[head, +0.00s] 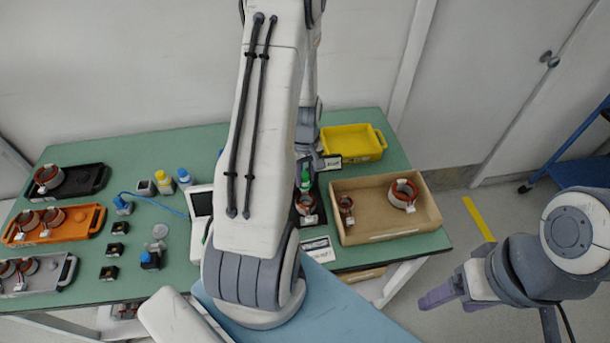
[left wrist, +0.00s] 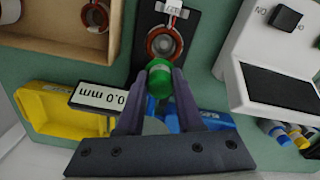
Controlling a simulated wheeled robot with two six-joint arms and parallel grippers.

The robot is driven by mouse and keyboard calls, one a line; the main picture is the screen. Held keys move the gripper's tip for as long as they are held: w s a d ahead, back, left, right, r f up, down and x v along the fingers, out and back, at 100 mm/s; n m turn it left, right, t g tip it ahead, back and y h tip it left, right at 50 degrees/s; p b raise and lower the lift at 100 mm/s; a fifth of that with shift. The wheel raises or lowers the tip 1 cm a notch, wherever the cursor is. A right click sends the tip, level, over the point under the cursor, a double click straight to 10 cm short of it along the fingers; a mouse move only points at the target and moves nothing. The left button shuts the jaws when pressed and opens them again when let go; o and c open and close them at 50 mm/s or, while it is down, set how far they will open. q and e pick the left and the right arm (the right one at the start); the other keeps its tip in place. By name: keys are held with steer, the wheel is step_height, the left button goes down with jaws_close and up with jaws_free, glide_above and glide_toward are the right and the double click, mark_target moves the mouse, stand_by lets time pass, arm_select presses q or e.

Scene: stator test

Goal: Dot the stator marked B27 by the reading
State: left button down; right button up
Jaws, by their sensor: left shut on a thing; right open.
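A stator (head: 306,204) with a copper-red ring lies on a black plate; it also shows in the left wrist view (left wrist: 164,43). Its white tag (left wrist: 172,8) is partly cut off there, and I can make out only a "27". My left gripper (head: 305,168) is shut on a green-tipped marker (left wrist: 159,80), with the tip just beside the stator's ring in the wrist view; I cannot tell if they touch. A small display (left wrist: 99,98) reads 0.0 mm. A white meter (left wrist: 275,85) has a dark screen. My right gripper (head: 447,296) is open and empty, off the table's right side.
A cardboard box (head: 386,238) holds two stators. A yellow tray (head: 352,142) is empty. Black (head: 88,178), orange (head: 84,228) and grey (head: 62,275) trays with stators stand at left. Small bottles (head: 184,177) stand behind the meter. My left arm hides the table's middle.

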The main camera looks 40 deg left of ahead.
arm_select(q)
steer(key=shift+f, duration=0.2)
stand_by(0.3)
step_height(320, 180, up, 6)
steer(key=p, duration=0.5)
steer(key=shift+d, duration=0.1)
stand_by(0.5)
